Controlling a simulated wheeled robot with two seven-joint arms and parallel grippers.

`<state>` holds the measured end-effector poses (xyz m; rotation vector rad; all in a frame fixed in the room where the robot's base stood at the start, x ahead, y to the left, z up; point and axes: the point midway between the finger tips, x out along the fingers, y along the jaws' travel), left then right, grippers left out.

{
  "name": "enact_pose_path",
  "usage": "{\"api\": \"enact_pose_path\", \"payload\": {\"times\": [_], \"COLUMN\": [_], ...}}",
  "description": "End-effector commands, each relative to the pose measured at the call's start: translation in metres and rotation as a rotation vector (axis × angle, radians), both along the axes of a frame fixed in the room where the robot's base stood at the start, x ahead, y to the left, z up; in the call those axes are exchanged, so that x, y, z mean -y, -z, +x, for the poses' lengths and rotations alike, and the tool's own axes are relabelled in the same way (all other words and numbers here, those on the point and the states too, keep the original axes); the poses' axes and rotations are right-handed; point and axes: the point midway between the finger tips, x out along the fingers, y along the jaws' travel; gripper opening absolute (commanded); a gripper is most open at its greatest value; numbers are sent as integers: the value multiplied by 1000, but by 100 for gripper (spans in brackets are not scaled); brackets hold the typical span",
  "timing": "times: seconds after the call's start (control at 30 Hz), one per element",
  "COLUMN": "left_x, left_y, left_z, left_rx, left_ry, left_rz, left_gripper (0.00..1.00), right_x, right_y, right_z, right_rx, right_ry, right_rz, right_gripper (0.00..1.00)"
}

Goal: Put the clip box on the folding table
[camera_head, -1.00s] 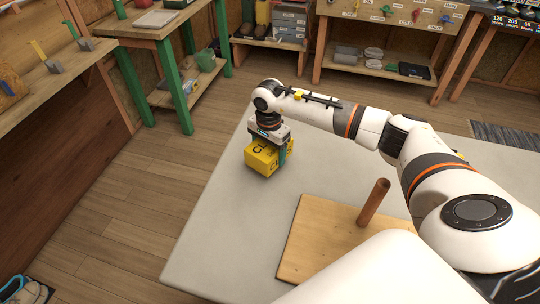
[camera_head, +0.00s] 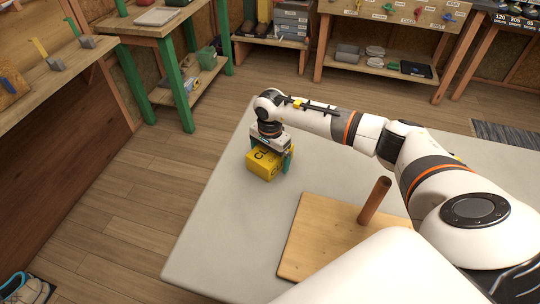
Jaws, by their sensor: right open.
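The yellow clip box (camera_head: 264,164), with dark letters on it, sits on the grey folding table (camera_head: 225,215) near its far left edge. My right gripper (camera_head: 268,158) points down over the box, with its green fingers on either side of it. The fingers are open, and the box rests on the tabletop between them. The gripper body hides part of the box's top. My left gripper is not in view.
A wooden board (camera_head: 318,240) with an upright brown peg (camera_head: 374,201) lies on the table, nearer and to the right. The tabletop between box and board is clear. A green-legged workbench (camera_head: 176,80) and shelves stand beyond the table.

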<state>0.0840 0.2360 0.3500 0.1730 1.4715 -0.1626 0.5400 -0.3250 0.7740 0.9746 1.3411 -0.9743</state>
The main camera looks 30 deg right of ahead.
Motion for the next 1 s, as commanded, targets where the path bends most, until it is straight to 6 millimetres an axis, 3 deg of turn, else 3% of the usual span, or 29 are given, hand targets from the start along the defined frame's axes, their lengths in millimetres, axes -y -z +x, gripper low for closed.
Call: {"api": "enact_pose_path", "payload": {"times": [0.17,0.5,0.7,1.0], "left_x": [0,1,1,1], "left_y": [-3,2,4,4], "left_z": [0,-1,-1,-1], "left_rx": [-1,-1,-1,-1], "left_ry": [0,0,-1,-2], "left_rz": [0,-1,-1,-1], "left_gripper": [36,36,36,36], "right_x": [0,0,0,0], "right_y": [-12,-83,-113,-124], "right_z": [1,1,1,0], "right_rx": [3,5,3,0], "right_ry": [0,0,0,0], "right_rz": [0,0,0,0], "right_gripper": [99,99,99,99]}}
